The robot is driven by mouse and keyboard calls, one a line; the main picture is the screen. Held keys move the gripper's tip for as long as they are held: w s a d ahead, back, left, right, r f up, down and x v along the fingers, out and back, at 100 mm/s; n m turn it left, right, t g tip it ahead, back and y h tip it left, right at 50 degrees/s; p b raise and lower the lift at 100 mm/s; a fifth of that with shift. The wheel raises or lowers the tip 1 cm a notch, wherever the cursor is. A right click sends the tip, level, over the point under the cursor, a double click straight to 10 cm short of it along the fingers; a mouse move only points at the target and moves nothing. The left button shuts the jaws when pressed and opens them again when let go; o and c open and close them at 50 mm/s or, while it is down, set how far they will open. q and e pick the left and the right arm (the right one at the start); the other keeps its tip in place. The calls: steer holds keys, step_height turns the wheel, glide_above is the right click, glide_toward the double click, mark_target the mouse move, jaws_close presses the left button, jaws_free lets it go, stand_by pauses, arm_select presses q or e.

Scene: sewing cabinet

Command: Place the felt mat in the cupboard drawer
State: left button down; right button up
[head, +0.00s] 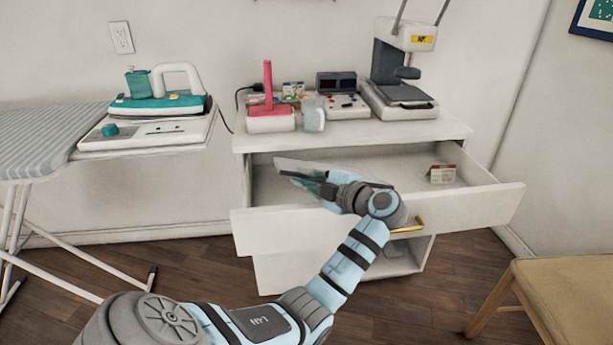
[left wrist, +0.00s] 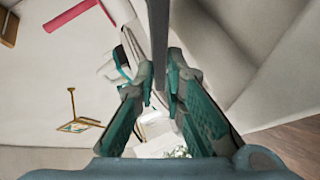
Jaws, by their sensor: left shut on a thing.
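My left gripper (head: 308,179) is over the left part of the open cupboard drawer (head: 470,207). Its teal fingers are shut on the felt mat, which shows in the left wrist view as a thin dark grey strip (left wrist: 159,40), nearly edge-on between the fingers. In the head view a thin pale sheet (head: 300,164), seemingly the mat, sticks out beside the fingers. My wrist hides part of it, and I cannot tell whether it touches the drawer. The drawer is pulled far out, with a gold handle on its front. My right gripper is not in view.
A small box (head: 441,174) lies in the drawer's right part; the drawer's middle looks clear. The cabinet top (head: 440,128) carries a red-handled device, a control box and a press. An ironing board (head: 40,140) stands left, a wooden-legged seat (head: 570,290) right.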

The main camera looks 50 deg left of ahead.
arm_select(q)
steer(key=shift+a+f, duration=0.2)
steer(key=c, duration=1.7)
jaws_free()
steer(key=shift+d, duration=0.1)
steer(key=shift+o, duration=0.2)
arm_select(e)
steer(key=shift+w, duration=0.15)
arm_select(q)
steer(key=shift+d+r, duration=0.15)
steer(key=shift+d, duration=0.25)
steer(key=d+r+p, duration=0.1)
steer(key=d+r, duration=0.1)
steer(key=d, duration=0.9)
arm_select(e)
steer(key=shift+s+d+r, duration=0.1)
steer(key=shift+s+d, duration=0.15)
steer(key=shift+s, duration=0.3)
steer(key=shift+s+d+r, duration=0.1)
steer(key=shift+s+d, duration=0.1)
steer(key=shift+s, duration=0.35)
arm_select(q)
steer(key=shift+r+p, duration=0.1)
steer(key=shift+p, duration=0.25)
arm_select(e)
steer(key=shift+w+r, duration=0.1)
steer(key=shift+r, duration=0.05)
